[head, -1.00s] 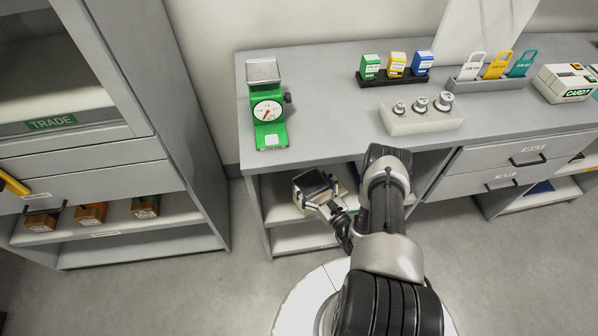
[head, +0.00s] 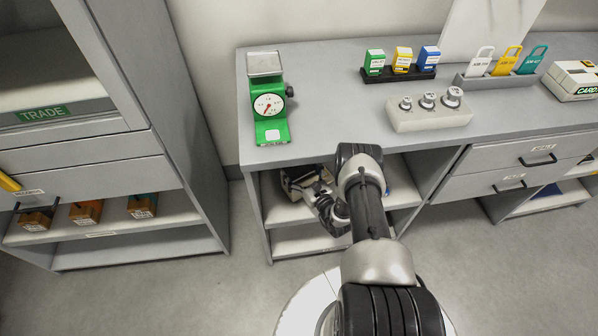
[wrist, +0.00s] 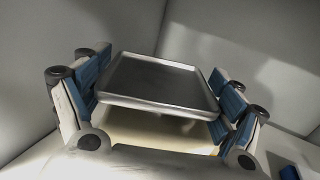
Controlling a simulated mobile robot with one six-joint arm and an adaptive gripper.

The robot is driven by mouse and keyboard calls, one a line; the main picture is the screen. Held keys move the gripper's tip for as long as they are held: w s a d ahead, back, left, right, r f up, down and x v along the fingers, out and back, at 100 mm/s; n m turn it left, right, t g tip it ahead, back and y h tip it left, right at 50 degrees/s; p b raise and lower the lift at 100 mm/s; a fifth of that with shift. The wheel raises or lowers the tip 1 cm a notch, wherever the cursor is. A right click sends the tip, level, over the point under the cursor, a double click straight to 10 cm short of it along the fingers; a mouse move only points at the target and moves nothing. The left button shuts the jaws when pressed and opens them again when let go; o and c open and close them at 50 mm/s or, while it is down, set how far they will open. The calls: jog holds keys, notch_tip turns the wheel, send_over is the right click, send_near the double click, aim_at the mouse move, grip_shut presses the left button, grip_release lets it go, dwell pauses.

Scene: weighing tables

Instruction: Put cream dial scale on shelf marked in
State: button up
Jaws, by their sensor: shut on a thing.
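My gripper (head: 318,194) reaches into the open shelf space under the grey table. In the wrist view my gripper (wrist: 160,108) is shut on the cream dial scale (wrist: 150,132), with a blue-padded finger at each side. The scale's metal pan (wrist: 160,82) faces up, and its cream body shows below the pan. Its dial is hidden from both views. In the head view only a bit of the scale (head: 296,184) shows beside the gripper, inside the left part of the shelf space. I cannot tell whether the scale touches the shelf board (head: 403,193).
A green dial scale (head: 269,105) stands on the table top (head: 330,90) above. Weights in a block (head: 429,118) and coloured boxes (head: 401,62) stand farther right. A cabinet marked TRADE (head: 190,130) stands at left. A small blue thing (wrist: 289,172) lies at the wrist view's lower right.

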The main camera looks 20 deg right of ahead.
jog(key=shift+r, duration=0.15)
jog(key=o, duration=1.9)
jog(key=shift+s+d, duration=0.1)
jog(key=shift+s, duration=0.25)
jog(key=s+p, duration=0.1)
jog(key=s, duration=0.2)
jog(key=s+p, duration=0.1)
jog(key=s, duration=0.3)
jog(key=s+d+p, duration=0.1)
jog(key=s, duration=0.3)
jog(key=shift+s+d+p, duration=0.1)
jog(key=shift+s+p, duration=0.05)
jog(key=shift+p, duration=0.2)
